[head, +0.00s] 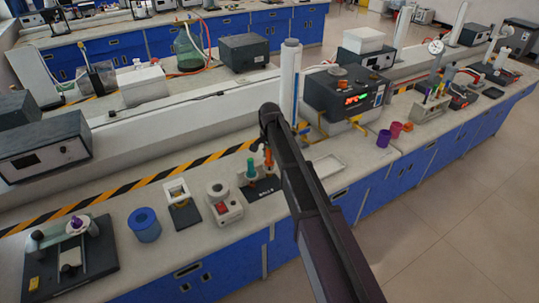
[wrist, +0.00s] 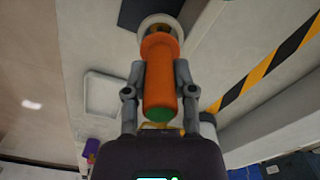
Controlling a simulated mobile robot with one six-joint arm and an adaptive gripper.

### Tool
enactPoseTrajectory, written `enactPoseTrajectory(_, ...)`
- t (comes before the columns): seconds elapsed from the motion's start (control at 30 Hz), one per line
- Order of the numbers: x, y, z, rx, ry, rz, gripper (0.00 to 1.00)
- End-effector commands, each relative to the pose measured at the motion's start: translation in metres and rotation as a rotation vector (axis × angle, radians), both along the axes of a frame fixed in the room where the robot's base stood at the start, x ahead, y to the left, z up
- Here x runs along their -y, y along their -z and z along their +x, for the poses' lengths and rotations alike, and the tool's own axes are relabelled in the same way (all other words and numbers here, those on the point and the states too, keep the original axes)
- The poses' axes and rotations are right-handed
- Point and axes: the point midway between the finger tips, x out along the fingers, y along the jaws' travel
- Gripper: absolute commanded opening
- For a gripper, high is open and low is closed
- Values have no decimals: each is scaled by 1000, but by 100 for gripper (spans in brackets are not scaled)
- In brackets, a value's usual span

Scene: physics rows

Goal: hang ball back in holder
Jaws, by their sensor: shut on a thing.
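My gripper (wrist: 160,88) is shut on an orange cylindrical handle with a green end (wrist: 160,85), one finger on each side. At the handle's far end is a pale ring with a dark middle (wrist: 145,22); I cannot tell whether it belongs to the handle or lies beyond it. In the head view the orange piece (head: 268,157) shows just below the end of my arm, above or at a small dark holder with a white label (head: 265,190). My arm hides the holder's right side, and contact is unclear.
A white button box (head: 224,204) and a small dark-based stand (head: 184,212) are left of the holder, with a blue cup (head: 145,224) farther left. A shallow white tray (head: 328,164) lies right of my arm. A white column (head: 289,85) and dark instrument (head: 345,95) stand behind.

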Motion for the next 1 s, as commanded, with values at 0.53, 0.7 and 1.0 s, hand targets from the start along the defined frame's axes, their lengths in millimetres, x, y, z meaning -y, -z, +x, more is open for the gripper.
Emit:
enactPoseTrajectory(0.53,0,17,0,0,1,0,0)
enactPoseTrajectory(0.7,0,17,0,0,1,0,58)
enactPoseTrajectory(1.0,0,17,0,0,1,0,74)
